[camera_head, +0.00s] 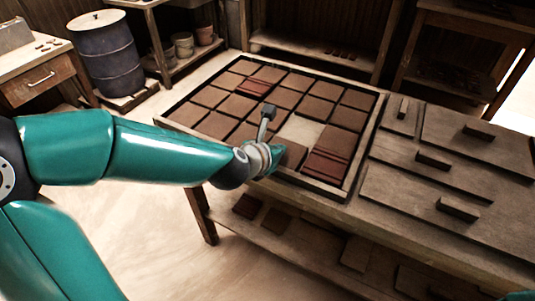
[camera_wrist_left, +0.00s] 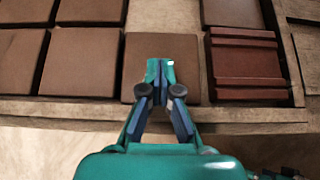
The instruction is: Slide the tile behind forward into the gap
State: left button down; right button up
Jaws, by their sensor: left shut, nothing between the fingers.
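The tray (camera_head: 363,150) holds brown square tiles around one pale empty gap (camera_head: 302,130); the gap also shows in the left wrist view (camera_wrist_left: 163,15). A plain brown tile (camera_head: 293,154) lies on the near side of the gap, by the tray's near edge; it shows in the left wrist view (camera_wrist_left: 187,52) too. My left gripper (camera_wrist_left: 160,66) is shut and empty, its fingertips over the middle of this tile. I cannot tell whether they touch it. In the head view my left wrist hides part of the tile. My right gripper is not in view.
A red ridged tile (camera_head: 328,165) lies right of the plain tile, and another ridged tile (camera_head: 253,87) lies near the back. Boards with block handles (camera_head: 433,159) cover the bench on the right. A dark barrel (camera_head: 105,55) stands at the back left.

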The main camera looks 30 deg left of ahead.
pick_arm(q)
jog(key=v, duration=1)
jog(key=shift+s, duration=0.25)
jog(key=shift+f, duration=0.15)
